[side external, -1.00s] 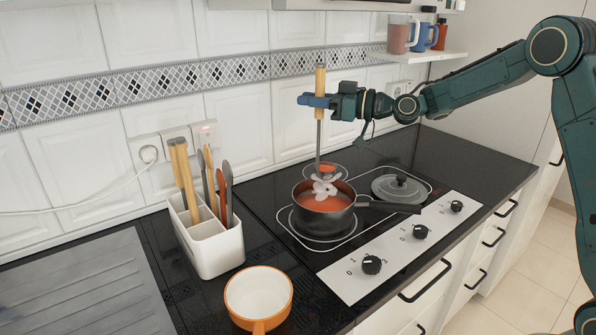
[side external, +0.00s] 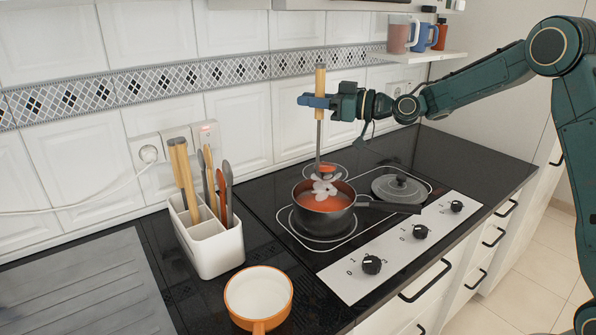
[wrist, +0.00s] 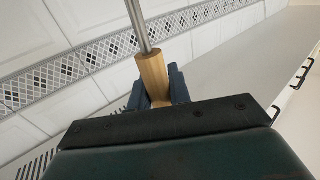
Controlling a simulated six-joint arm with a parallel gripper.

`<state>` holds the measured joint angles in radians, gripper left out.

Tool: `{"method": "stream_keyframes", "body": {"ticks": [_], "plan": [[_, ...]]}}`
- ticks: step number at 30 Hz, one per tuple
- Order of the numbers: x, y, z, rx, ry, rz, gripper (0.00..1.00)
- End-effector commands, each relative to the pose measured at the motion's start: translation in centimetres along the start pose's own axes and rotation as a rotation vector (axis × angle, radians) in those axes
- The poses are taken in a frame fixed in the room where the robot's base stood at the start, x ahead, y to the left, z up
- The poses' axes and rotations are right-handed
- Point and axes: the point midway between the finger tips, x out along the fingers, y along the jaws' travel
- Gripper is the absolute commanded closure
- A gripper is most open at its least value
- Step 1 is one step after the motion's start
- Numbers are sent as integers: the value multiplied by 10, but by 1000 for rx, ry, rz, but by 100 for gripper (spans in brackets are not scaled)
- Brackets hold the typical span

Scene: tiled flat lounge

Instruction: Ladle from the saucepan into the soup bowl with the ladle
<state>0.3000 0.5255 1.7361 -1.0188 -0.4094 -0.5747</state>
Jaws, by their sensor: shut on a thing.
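My gripper (side external: 318,101) is shut on the wooden handle of the ladle (side external: 320,80), which stands nearly upright over the saucepan. In the wrist view the wooden handle (wrist: 153,77) sits between the jaws. The metal shaft runs down to the dark saucepan (side external: 340,219), which holds orange-red soup and stands on the hob. A pale, lobed shape (side external: 324,188) and a small orange patch (side external: 328,168) show by the lower shaft; I cannot tell how they join the ladle's head. The soup bowl (side external: 258,293), orange outside and white inside, looks empty on the counter at front left.
A white utensil holder (side external: 217,249) with several tools stands between the bowl and the wall. A grey lid (side external: 400,188) lies on the hob right of the saucepan, whose handle points right. The control panel (side external: 400,249) runs along the front. A drainboard (side external: 80,285) is at left.

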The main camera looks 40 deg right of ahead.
Motion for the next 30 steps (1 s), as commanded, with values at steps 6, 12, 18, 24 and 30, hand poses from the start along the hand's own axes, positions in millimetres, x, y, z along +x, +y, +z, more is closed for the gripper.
{"method": "stream_keyframes", "body": {"ticks": [6, 12, 18, 24, 30], "plan": [[0, 0, 5, 1, 0, 0, 97], [0, 0, 12, 1, -1, -1, 97], [0, 0, 20, 1, -1, -1, 97], [0, 0, 24, 0, 0, 0, 97], [0, 0, 26, 0, 0, 0, 97]]}}
